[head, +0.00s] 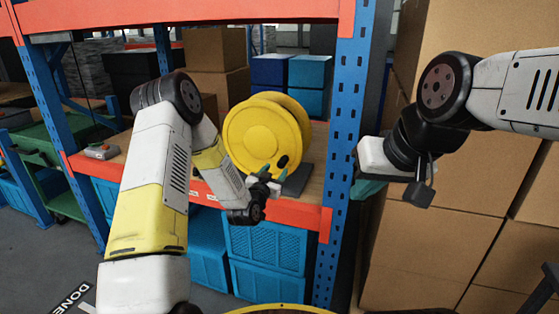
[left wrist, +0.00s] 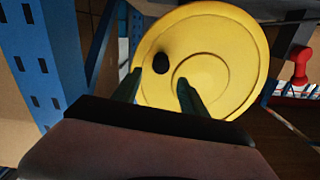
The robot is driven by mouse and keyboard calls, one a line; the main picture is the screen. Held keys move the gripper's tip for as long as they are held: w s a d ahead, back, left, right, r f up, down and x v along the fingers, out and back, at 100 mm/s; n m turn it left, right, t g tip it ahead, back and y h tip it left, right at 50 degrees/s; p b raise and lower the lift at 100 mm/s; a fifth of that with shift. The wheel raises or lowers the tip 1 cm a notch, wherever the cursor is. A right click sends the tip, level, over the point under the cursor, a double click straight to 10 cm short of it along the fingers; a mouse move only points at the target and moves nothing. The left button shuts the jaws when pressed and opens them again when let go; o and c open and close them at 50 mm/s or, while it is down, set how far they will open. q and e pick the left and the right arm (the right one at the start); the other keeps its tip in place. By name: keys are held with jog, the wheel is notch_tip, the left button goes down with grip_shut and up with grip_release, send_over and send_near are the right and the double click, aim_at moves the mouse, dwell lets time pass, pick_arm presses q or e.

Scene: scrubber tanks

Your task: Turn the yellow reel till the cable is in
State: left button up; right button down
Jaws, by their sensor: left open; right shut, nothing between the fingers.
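The yellow reel (head: 262,135) stands upright on a dark base (head: 297,180) on the rack shelf. A black knob (head: 282,161) sits on the lower right of its face; in the left wrist view the knob (left wrist: 160,63) shows left of the reel's hub. My left gripper (head: 266,182) is open just below and in front of the knob. In the left wrist view its fingers (left wrist: 158,80) straddle the knob's line, with the knob seen beyond them; contact cannot be told. My right gripper (head: 366,187) is shut and empty, right of the blue upright.
A blue rack upright (head: 342,120) stands between the reel and my right gripper. Stacked cartons (head: 450,190) fill the right side. Blue crates (head: 267,250) stand below the shelf. A grey and red device (head: 101,151) lies on the shelf at left.

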aim_at(280, 165)
pick_arm(q)
jog(key=shift+w+d+f, duration=0.1)
jog(key=shift+w+f, duration=0.2)
jog(key=x, duration=0.7)
jog(key=shift+w, duration=0.15)
jog(key=shift+r, duration=0.1)
grip_shut()
dwell(1.0)
